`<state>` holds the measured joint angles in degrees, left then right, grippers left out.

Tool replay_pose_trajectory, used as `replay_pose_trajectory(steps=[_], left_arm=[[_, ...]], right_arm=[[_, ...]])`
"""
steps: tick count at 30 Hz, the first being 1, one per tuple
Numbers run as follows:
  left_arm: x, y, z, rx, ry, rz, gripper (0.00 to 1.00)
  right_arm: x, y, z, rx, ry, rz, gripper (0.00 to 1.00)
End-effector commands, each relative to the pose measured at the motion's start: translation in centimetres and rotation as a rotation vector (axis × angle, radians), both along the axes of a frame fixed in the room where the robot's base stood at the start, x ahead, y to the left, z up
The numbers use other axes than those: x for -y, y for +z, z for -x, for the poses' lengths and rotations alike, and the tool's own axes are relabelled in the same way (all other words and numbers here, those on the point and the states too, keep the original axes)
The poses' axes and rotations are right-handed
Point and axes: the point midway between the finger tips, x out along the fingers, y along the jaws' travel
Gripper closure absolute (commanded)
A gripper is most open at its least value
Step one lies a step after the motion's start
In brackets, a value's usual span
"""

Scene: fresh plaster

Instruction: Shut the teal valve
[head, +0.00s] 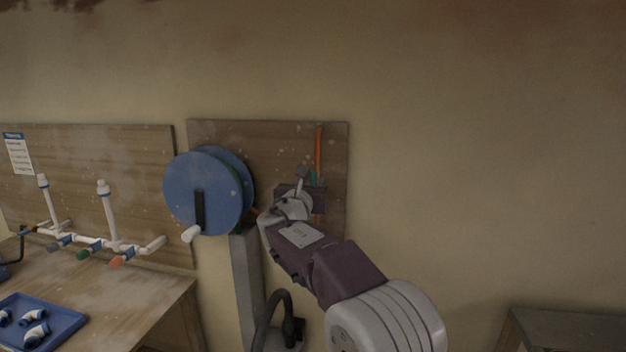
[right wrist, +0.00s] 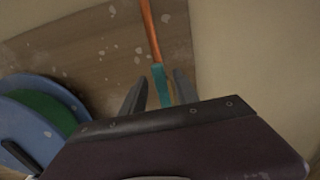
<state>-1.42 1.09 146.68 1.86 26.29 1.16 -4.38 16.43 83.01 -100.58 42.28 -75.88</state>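The teal valve handle (head: 314,179) is on an orange pipe (head: 319,146) that runs up a wooden board right of the blue reel. In the right wrist view the teal handle (right wrist: 162,84) lies roughly in line with the orange pipe (right wrist: 151,32). My right gripper (head: 308,178) is at the handle and partly hides it and the lower pipe. In the right wrist view its two grey fingers (right wrist: 158,88) are apart, one on each side of the handle, with gaps visible. I cannot tell how deep the handle sits between them. My left gripper is not in view.
A blue reel (head: 200,185) with a crank stands just left of my right gripper. A workbench (head: 130,300) at left holds a blue tray (head: 70,322) of fittings, below white pipes with grey, green (head: 84,254) and orange (head: 122,261) handles. The wall at right is clear above a low table (head: 570,325).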

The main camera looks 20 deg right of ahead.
Motion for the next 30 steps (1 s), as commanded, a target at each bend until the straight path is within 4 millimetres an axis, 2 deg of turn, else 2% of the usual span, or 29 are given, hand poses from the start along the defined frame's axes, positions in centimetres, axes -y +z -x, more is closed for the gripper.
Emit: replay_pose_trajectory(steps=[1, 4, 9, 11, 15, 18, 21, 28, 30], left_arm=[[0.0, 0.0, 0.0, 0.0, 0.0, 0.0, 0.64], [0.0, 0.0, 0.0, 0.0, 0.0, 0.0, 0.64], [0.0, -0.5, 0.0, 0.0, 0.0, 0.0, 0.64], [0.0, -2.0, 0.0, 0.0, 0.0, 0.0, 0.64], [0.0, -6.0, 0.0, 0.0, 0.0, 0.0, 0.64], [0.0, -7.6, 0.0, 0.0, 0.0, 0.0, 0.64], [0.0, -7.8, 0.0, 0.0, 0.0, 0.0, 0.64], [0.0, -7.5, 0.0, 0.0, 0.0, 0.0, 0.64], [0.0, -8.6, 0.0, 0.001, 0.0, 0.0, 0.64]], right_arm=[[0.0, 0.0, 0.0, 0.0, 0.0, 0.0, 0.72], [0.0, 0.0, 0.0, 0.0, 0.0, 0.0, 1.0], [0.1, -0.3, 0.1, 0.011, -0.001, -0.014, 1.0], [0.3, -1.0, 0.3, 0.054, -0.001, -0.07, 1.0], [1.3, -1.9, 1.1, 0.242, -0.001, -0.314, 1.0], [2.0, -1.9, 1.5, 0.356, -0.001, -0.469, 1.0], [2.2, -1.5, 1.7, 0.415, -0.001, -0.552, 1.0], [2.2, -1.2, 1.7, 0.421, -0.001, -0.563, 1.0], [2.3, -1.9, 1.8, 0.45, -0.001, -0.6, 1.0]])
